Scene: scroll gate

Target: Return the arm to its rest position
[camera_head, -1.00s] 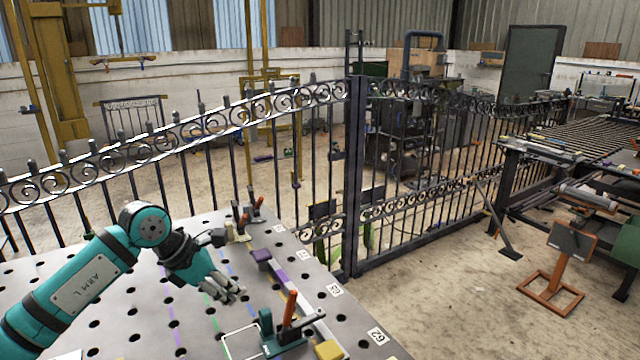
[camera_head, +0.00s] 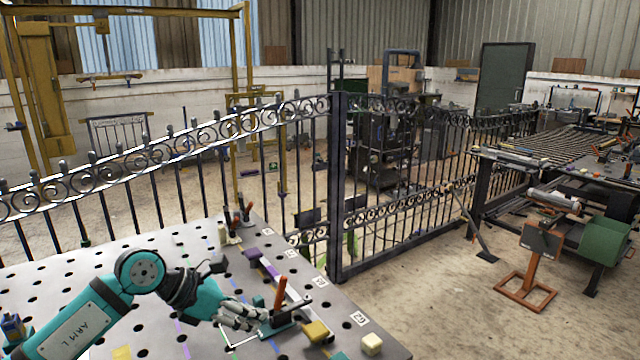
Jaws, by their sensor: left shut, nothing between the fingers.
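My left arm, teal and labelled ARM L, comes in from the lower left over the perforated grey table. My left gripper (camera_head: 246,316) is shut and empty. In the picture it lies just left of a teal toggle clamp (camera_head: 283,318) with an orange handle; I cannot tell whether they touch. A thin white wire frame (camera_head: 237,345) shows partly below the gripper. My right gripper is not in view.
A black scroll gate (camera_head: 338,200) stands behind the table. Open concrete floor lies to the right.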

